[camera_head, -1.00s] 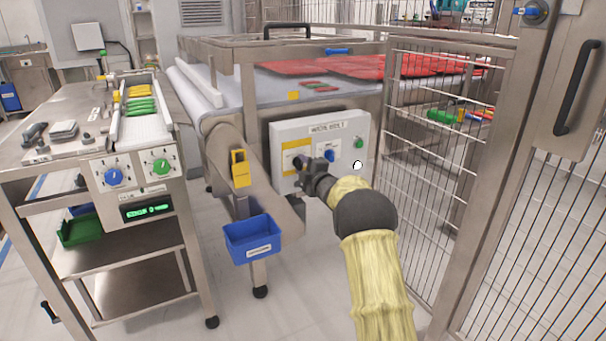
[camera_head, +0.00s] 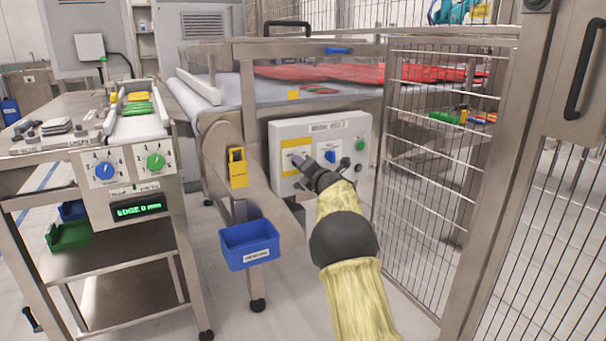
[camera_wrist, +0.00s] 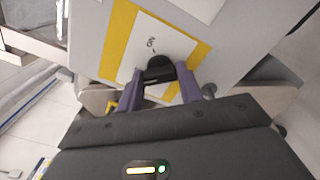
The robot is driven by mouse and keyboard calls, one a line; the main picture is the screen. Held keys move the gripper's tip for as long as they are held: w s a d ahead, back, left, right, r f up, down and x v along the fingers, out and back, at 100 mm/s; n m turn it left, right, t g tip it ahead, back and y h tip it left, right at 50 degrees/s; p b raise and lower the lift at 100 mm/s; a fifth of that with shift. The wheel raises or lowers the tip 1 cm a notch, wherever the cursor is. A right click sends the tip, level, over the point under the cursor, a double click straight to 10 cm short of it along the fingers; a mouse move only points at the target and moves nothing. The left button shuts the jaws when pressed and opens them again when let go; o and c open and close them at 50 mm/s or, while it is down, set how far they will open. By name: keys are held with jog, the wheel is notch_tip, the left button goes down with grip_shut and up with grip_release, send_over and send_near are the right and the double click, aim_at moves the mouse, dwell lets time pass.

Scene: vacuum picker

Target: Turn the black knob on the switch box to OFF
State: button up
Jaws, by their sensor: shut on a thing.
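The grey switch box (camera_head: 320,126) hangs on the front of the conveyor table in the head view. Its yellow-bordered plate (camera_head: 290,143) is at its left side. In the wrist view the black knob (camera_wrist: 160,68) sits on this white and yellow plate (camera_wrist: 120,42), below the printed word ON. My gripper (camera_head: 301,162) reaches the plate from the lower right and hides the knob in the head view. In the wrist view the purple fingers of my gripper (camera_wrist: 165,80) are on either side of the knob, shut on it.
A blue knob (camera_head: 330,156) and a green button (camera_head: 360,145) are on the box right of my gripper. A wire mesh gate (camera_head: 425,190) stands close on the right.

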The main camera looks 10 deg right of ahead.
jog(key=shift+f+n+b, duration=0.25)
jog(key=shift+n+b, duration=0.1)
jog(key=shift+n, duration=0.15)
jog(key=o, duration=1)
jog(key=shift+r, duration=0.15)
jog(key=p+v, duration=0.3)
jog(key=v, duration=1.4)
jog(key=shift+s, duration=0.2)
jog(key=shift+d+r, duration=0.1)
